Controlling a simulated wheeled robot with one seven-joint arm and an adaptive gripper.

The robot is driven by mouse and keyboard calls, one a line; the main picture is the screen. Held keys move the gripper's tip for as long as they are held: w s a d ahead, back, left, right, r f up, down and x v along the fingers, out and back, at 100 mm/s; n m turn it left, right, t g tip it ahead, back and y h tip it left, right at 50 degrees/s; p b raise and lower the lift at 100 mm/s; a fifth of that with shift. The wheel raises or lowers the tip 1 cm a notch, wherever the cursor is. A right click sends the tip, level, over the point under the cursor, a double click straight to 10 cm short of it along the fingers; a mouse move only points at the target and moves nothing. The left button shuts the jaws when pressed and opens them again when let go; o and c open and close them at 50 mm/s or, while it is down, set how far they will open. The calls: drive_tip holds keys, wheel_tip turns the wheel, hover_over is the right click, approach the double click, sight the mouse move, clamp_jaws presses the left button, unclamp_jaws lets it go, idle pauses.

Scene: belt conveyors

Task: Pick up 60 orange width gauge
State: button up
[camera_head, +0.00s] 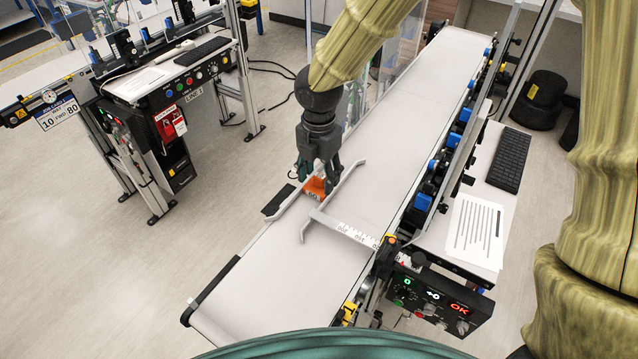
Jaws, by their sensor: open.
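The orange width gauge (316,188) is a small orange block with dark marking, too small to read surely. It sits at the left side of the near conveyor belt, between the pale guide rails. My gripper (320,178) points down right above and around it, with dark fingers. The fingers are apart and partly hide the gauge. I cannot tell whether they touch it.
The white conveyor belt (258,290) runs from near left to far right. A pale guide with a scale (345,230) crosses it just right of the gauge. A control box (432,300) stands on the belt's right side. A second conveyor station (170,80) is at the left.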

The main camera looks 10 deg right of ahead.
drive_tip(key=shift+w+f, duration=0.4)
drive_tip(key=shift+f, duration=0.2)
drive_tip(key=shift+w+f, duration=0.4)
drive_tip(key=shift+f, duration=0.2)
drive_tip(key=shift+s+r, duration=0.2)
drive_tip(key=shift+s, duration=0.4)
drive_tip(key=shift+w+f, duration=0.15)
drive_tip(key=shift+w, duration=0.1)
drive_tip(key=c, duration=0.4)
drive_tip(key=shift+s, duration=0.1)
drive_tip(key=c, duration=0.7)
clamp_jaws()
